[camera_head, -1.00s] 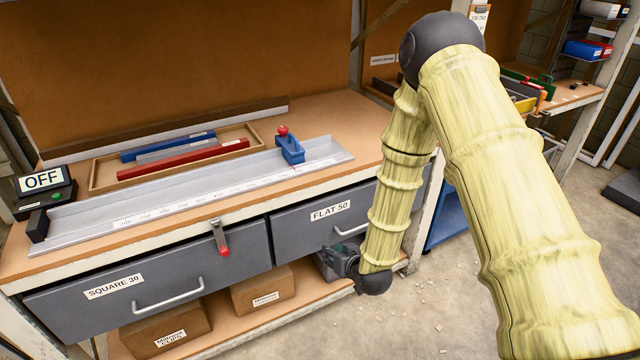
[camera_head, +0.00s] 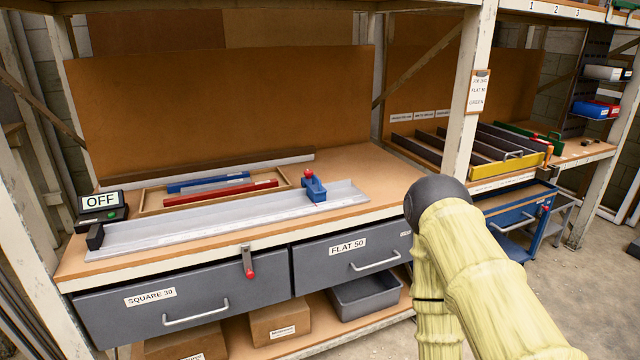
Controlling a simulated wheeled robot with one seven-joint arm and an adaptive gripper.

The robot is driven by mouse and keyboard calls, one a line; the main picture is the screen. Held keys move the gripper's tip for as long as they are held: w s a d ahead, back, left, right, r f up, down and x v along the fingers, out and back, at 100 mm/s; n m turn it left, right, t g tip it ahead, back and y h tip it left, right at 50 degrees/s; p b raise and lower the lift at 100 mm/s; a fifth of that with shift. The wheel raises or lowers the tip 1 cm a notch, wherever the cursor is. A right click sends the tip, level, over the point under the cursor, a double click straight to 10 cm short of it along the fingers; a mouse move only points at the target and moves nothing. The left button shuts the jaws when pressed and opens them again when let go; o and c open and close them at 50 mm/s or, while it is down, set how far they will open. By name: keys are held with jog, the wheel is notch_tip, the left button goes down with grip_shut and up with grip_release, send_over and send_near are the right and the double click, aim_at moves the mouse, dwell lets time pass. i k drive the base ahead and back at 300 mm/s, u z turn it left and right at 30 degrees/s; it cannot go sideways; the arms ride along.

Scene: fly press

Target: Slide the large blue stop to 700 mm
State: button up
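The large blue stop (camera_head: 314,187) with a red knob on top sits on the right part of the long grey measuring rail (camera_head: 232,215). The rail lies along the front of the workbench and has a black end block (camera_head: 96,237) at its left end. Its scale marks are too small to read in this view. My yellow-sleeved arm is at the lower right, in front of the bench and apart from the stop. My gripper is out of the picture.
Behind the rail a wooden tray (camera_head: 146,205) holds a blue bar (camera_head: 205,183) and a red bar (camera_head: 222,193). A box reading OFF (camera_head: 100,202) stands at left. A red-tipped lever (camera_head: 248,263) hangs at the bench front. Drawers (camera_head: 180,302) below are closed.

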aim_at(317, 193)
jog(key=z, duration=0.8)
jog(key=i, duration=0.65)
jog(key=u, duration=0.65)
